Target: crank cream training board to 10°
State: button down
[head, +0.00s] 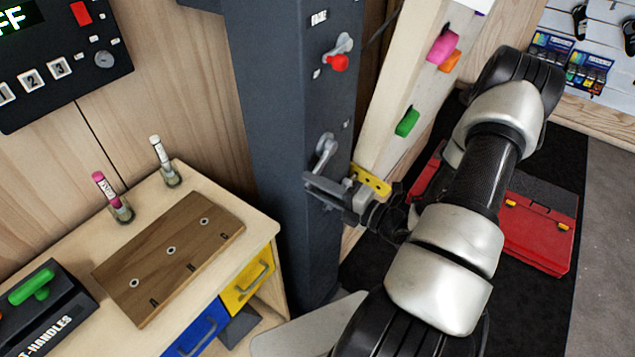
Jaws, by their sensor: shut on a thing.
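The cream training board (398,85) leans at the right of a dark grey post (278,110), with pink, orange and green holds on its face. A grey crank (325,145) is mounted on the post's face, low down. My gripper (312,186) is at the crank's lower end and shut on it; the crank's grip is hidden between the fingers. A yellow strip with dark dots (371,180) shows beside the board's edge, just behind my gripper. No angle reading is legible. My arm covers the lower part of the board.
A second crank with a red knob (337,62) sits higher on the post. A wooden bench (255,222) at lower left holds a drilled wooden block (170,258) and two marker-like tubes. A red case (540,225) lies on the black mat behind my arm.

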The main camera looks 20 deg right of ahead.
jog(key=shift+w+d, duration=0.1)
jog(key=shift+d, duration=0.25)
jog(key=c, duration=1.5)
grip_release()
jog(key=shift+a, duration=0.1)
jog(key=b+v, duration=0.1)
jog(key=v, duration=1.6)
jog(key=shift+s+f, duration=0.15)
jog(key=shift+s, duration=0.1)
